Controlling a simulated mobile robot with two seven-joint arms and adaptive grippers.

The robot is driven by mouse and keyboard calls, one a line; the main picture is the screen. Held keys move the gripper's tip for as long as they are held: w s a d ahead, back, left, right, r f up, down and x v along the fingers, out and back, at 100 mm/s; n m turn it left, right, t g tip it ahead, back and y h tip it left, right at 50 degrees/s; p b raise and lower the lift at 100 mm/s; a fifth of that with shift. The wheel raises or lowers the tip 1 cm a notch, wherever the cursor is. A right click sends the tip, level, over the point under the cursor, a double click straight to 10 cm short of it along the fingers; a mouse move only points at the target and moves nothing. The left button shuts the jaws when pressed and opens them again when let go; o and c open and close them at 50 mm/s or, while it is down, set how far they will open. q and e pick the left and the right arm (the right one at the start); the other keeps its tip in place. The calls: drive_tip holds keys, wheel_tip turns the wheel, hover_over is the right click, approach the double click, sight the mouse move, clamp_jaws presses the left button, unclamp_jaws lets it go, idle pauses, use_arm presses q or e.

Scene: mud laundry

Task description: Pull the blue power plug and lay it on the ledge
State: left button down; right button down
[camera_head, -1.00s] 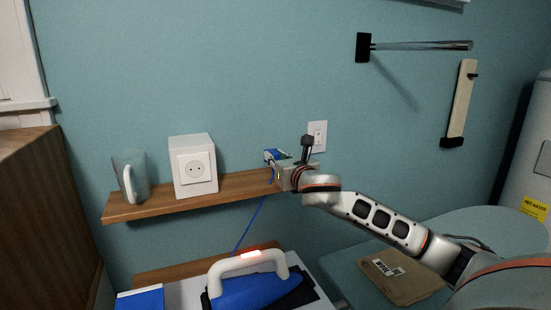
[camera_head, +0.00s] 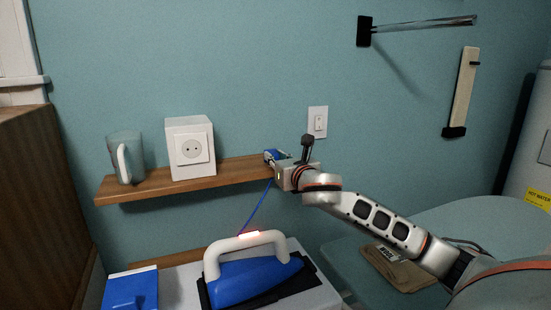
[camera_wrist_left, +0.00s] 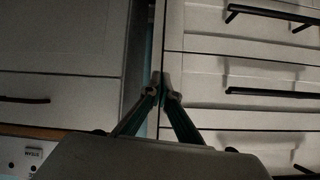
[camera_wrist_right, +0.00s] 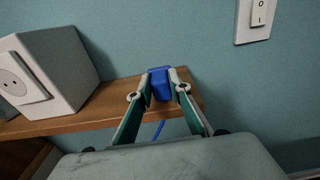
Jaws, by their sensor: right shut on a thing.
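The blue plug (camera_wrist_right: 160,83) is between the fingertips of my right gripper (camera_wrist_right: 161,82) in the right wrist view, and the gripper is shut on it. In the head view the right gripper (camera_head: 281,165) and the plug (camera_head: 271,155) are at the right end of the wooden ledge (camera_head: 235,172). I cannot tell whether the plug touches the ledge. Its blue cord (camera_head: 257,208) runs down toward the iron. The white socket box (camera_head: 190,149) stands on the ledge, its socket face empty. My left gripper (camera_wrist_left: 161,82) shows in the left wrist view, fingertips together with nothing between them.
A glass mug (camera_head: 126,160) stands at the ledge's left end. A blue iron (camera_head: 255,275) with a white handle and red light is below. A light switch (camera_head: 317,122) is on the wall. Drawer fronts (camera_wrist_left: 245,60) face the left wrist camera.

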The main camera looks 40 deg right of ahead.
drive_tip(key=shift+r, duration=0.1)
drive_tip(key=c, duration=1.8)
unclamp_jaws()
drive_tip(key=v, duration=1.2)
